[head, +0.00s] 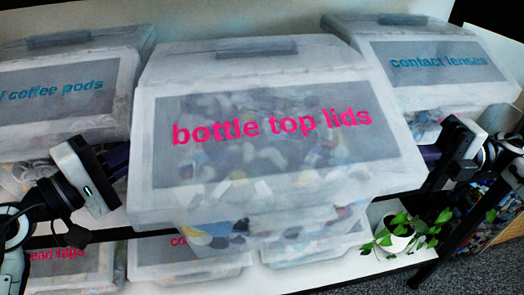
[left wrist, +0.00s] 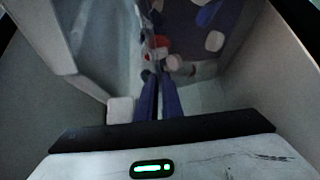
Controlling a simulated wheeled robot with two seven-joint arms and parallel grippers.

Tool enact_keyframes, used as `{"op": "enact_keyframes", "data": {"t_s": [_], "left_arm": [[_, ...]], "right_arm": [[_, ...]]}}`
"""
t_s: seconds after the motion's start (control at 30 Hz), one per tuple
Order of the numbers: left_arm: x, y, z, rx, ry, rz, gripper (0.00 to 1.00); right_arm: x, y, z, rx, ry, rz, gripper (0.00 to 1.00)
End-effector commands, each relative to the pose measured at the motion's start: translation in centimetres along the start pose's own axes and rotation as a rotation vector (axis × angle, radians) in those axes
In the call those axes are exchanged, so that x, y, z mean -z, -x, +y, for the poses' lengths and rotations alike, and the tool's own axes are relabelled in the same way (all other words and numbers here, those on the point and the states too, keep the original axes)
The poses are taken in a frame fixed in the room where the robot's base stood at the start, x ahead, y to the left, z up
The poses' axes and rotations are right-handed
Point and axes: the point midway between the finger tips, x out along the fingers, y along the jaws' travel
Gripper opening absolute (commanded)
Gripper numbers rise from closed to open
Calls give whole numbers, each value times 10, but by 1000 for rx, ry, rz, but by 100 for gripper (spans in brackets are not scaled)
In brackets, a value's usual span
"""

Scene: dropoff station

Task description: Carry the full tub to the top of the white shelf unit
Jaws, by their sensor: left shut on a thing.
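The full tub (head: 250,185) is clear plastic with a grey "bottle top lids" label in pink, lid shut and coloured lids inside. It fills the middle of the head view, close to me and slightly tilted in the picture. My left gripper (head: 122,160) is at its left side, shut on its edge. In the left wrist view the purple fingers (left wrist: 160,98) are together against clear plastic, with coloured lids (left wrist: 175,55) beyond. My right gripper (head: 428,155) is at the tub's right side; its fingertips are hidden. I cannot make out which surface is the white shelf unit's top.
A coffee pods tub (head: 65,112) stands behind left and a contact lenses tub (head: 435,85) behind right. Lower down are a tub labelled as tags (head: 60,268), other tubs and a potted plant (head: 398,238) on a white shelf. Grey carpet (head: 460,274) shows at lower right.

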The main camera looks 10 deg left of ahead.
Motion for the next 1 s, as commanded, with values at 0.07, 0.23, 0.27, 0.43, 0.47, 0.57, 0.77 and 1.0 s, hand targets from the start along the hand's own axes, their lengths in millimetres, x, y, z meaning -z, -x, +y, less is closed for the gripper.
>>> {"op": "enact_keyframes", "data": {"t_s": [0.07,0.23,0.27,0.43,0.47,0.57,0.77,1.0], "left_arm": [[1,0,4,-8,-3,3,0],[1,0,8,-8,-3,3,0],[1,0,9,-8,-3,3,0],[1,0,20,-9,-4,4,0],[1,0,23,-10,-4,4,0],[1,0,32,-11,-5,4,0],[1,1,49,-12,-5,5,0],[2,1,56,-12,-5,6,0]], "right_arm": [[-1,2,4,-5,5,-4,0],[-1,2,8,-5,5,-4,0],[-1,2,9,-5,5,-4,0],[-1,2,20,-5,6,-5,0],[-1,2,23,-5,7,-5,0],[-1,2,32,-6,8,-5,0],[-1,2,49,-6,8,-5,0],[-2,2,56,-7,9,-6,0]]}}
